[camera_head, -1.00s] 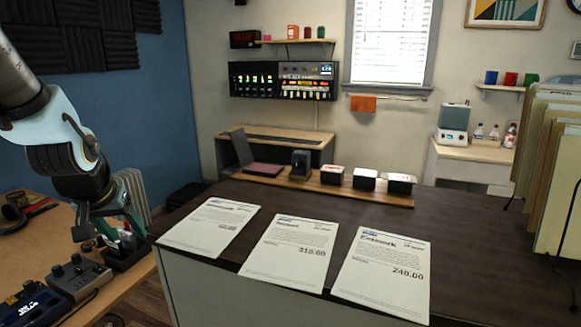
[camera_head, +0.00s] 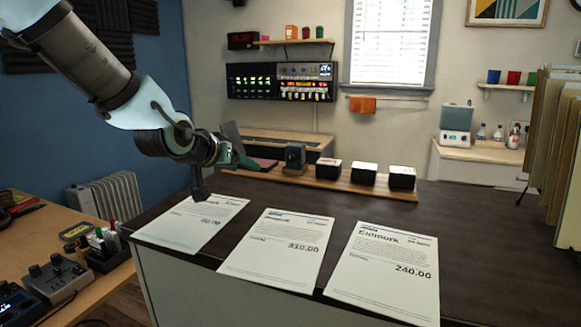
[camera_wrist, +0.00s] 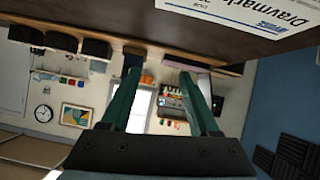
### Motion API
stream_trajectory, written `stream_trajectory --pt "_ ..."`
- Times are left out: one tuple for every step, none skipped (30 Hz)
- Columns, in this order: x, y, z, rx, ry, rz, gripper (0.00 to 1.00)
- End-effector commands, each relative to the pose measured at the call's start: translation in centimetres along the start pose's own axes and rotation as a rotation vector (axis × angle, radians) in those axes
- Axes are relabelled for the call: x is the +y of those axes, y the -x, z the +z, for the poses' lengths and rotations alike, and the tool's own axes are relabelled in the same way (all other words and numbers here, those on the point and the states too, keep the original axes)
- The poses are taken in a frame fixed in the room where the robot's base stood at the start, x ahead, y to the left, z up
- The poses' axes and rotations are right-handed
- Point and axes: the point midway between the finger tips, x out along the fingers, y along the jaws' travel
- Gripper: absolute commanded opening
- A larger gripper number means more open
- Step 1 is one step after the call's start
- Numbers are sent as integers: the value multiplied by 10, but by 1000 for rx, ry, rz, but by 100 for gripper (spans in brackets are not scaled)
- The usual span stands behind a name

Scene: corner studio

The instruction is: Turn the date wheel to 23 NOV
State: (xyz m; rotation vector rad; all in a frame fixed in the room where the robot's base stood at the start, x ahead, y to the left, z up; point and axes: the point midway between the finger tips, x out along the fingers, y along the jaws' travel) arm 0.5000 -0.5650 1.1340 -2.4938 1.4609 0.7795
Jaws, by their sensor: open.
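A small dark upright device (camera_head: 295,157), which looks like the date stamp, stands at the left of the wooden board on the dark counter. Its wheel and any date on it are too small to read. My gripper (camera_head: 246,160) is left of it, above the counter, with green fingers pointing towards it and not touching it. In the wrist view my gripper (camera_wrist: 158,80) shows two green fingers spread apart with nothing between them. The dark device (camera_wrist: 132,58) shows there upside down, partly behind one finger.
Three black boxes with white tops stand along the wooden board (camera_head: 405,194). Three printed sheets lie at the counter's front: left (camera_head: 185,228), middle (camera_head: 283,248) and right (camera_head: 385,270). A reddish pad (camera_head: 262,165) lies behind my gripper. Upright folders (camera_head: 560,150) stand at the right.

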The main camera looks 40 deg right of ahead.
Motion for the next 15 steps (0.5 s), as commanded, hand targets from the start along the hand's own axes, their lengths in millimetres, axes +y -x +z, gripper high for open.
stream_trajectory --pt "17 -8 -6 46 -9 42 62" --pt "26 -9 -12 68 -14 61 62" --pt "35 -10 -19 93 -19 81 62" --pt "40 -11 -22 105 -21 92 62" --pt "44 -11 -25 114 -23 101 62" --pt "47 -12 -28 123 -24 108 62" --pt "49 -12 -29 126 -24 111 62" --pt "50 -13 -30 128 -25 113 62" --pt "50 -15 -30 128 -25 113 62" --pt "50 -17 -31 128 -26 113 62" --pt "51 -20 -31 128 -25 113 62" --pt "51 -24 -31 128 -24 113 62" --pt "52 -28 -31 127 -25 114 62" --pt "52 -31 -31 126 -24 113 62" --pt "53 -37 -32 125 -25 114 62"
